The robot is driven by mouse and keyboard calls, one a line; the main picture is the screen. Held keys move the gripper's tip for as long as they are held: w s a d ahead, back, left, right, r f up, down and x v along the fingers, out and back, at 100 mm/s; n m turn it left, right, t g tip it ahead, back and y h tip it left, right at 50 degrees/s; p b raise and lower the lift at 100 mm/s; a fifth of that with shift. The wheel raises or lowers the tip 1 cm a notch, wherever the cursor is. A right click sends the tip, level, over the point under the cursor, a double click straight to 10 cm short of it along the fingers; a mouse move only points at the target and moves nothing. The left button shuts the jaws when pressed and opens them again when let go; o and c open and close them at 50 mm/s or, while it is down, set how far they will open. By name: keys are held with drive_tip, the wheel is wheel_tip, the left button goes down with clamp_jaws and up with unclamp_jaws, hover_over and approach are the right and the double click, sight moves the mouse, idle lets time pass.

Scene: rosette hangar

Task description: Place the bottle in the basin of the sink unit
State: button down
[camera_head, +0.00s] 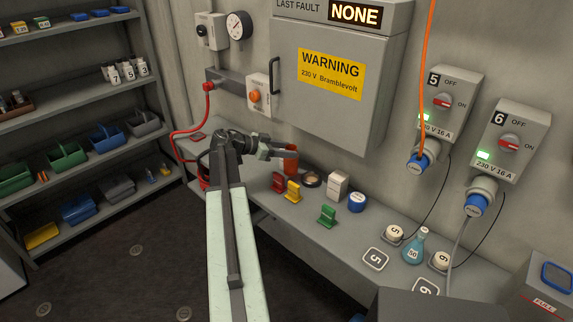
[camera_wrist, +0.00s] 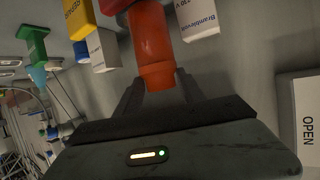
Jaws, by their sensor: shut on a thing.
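My gripper (camera_head: 284,154) is over the bench at mid picture, shut on an orange-red bottle (camera_head: 291,163). In the wrist view the bottle (camera_wrist: 152,42) lies between the two dark fingers (camera_wrist: 158,86); its far end is cut off by the top edge. In the head view the bottle looks upright, and I cannot tell if its base touches the bench. I cannot make out a sink unit or its basin in either view.
The bench (camera_head: 335,240) carries red, yellow and green blocks, a white box (camera_head: 337,185), a blue-topped tin (camera_head: 357,202) and a blue flask (camera_head: 413,247). A grey cabinet (camera_head: 330,85) hangs behind. Shelves (camera_head: 85,140) stand left; the dark floor (camera_head: 130,270) before them looks clear.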

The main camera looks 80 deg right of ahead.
sight(287, 160)
wheel_tip(287, 160, down, 5)
drive_tip(key=b, duration=0.4)
drive_tip(key=shift+f, duration=0.1)
drive_tip(key=shift+d+r, duration=0.15)
drive_tip(key=shift+r, duration=0.1)
drive_tip(key=shift+f, duration=0.15)
drive_tip(key=c, duration=1)
unclamp_jaws()
drive_tip(key=shift+w+r+p, duration=0.15)
drive_tip(key=shift+r+p, duration=0.15)
drive_tip(key=shift+r, duration=0.05)
drive_tip(key=p+v, duration=0.4)
drive_tip(key=v, duration=0.7)
drive_tip(key=shift+w+a, duration=0.2)
drive_tip(key=shift+a, duration=0.15)
